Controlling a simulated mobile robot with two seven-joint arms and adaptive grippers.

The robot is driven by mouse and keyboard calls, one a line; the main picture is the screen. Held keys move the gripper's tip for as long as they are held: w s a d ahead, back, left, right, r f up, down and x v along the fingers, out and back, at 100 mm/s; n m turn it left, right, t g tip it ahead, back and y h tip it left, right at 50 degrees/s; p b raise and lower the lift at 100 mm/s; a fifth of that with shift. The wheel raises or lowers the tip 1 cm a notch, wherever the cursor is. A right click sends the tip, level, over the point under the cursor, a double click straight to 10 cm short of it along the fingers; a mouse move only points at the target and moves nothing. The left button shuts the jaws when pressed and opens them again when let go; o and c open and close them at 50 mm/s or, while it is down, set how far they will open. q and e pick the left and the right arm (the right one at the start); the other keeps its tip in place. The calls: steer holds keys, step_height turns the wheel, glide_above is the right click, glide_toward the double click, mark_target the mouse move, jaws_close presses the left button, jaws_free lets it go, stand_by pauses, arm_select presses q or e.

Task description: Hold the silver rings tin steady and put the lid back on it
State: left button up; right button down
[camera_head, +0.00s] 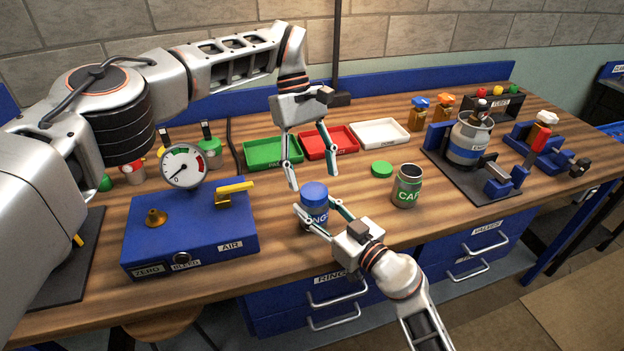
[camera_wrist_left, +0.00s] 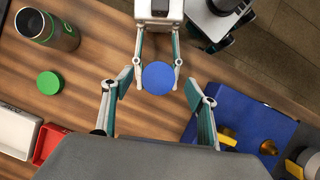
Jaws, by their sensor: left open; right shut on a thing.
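The rings tin (camera_head: 319,216) stands upright near the table's front edge, its blue band partly lettered "NGS". Its blue lid (camera_head: 314,190) sits on top and looks level; in the left wrist view the lid (camera_wrist_left: 158,77) hides the tin's body. My right gripper (camera_head: 314,215) is shut around the tin's body from the front right, fingers on either side. My left gripper (camera_head: 313,180) is open above the lid, pointing down, its fingers apart on both sides. In the left wrist view the left fingers (camera_wrist_left: 158,98) are clear of the lid.
The open caps tin (camera_head: 407,188) and its green lid (camera_head: 382,168) are to the right. Green (camera_head: 270,151), red (camera_head: 327,142) and white (camera_head: 379,133) trays lie behind. A blue gauge box (camera_head: 190,229) stands left. A black mat with a canister (camera_head: 469,139) is at right.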

arm_select(q)
steer(key=shift+r, duration=0.6)
